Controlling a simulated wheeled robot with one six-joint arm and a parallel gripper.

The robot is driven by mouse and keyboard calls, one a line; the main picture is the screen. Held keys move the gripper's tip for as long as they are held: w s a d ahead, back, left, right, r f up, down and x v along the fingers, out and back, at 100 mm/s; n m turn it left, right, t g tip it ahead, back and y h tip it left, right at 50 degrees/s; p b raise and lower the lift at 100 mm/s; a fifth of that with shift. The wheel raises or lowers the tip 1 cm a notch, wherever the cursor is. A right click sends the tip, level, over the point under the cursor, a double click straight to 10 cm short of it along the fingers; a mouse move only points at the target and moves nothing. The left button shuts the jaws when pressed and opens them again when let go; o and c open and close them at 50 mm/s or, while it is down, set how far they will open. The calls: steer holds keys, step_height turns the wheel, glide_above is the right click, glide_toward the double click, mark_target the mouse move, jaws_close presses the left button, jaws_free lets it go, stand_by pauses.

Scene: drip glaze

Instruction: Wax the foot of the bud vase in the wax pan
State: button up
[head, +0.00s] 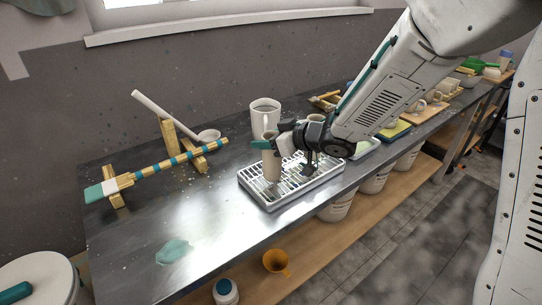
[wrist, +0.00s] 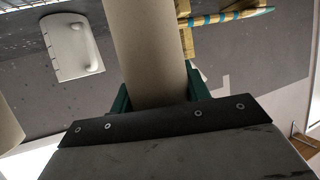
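The bud vase (head: 271,168) is a slim beige cylinder. It stands upright over the white slatted rack (head: 247,182) in the head view; I cannot tell whether its foot touches the slats. My gripper (head: 268,146) has its green fingers on either side of the vase's upper part. In the wrist view the vase (wrist: 148,50) runs between the two green fingers (wrist: 160,95), which appear to press on its sides. The wax pan cannot be picked out for certain; a shallow pale tray (head: 367,149) and a yellow-and-dark tray (head: 397,130) lie beyond my arm, partly hidden.
A striped stick (head: 165,165) rests on wooden supports at the left, near a long-handled ladle (head: 208,135). A teal glaze puddle (head: 173,251) marks the front. Beige vessels crowd the bench beyond my arm. The left front is mostly clear.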

steer(key=c, duration=0.3)
steer(key=shift+r, duration=3.5)
steer(key=shift+c, duration=0.2)
steer(key=shift+w, duration=0.1)
steer(key=shift+a, duration=0.1)
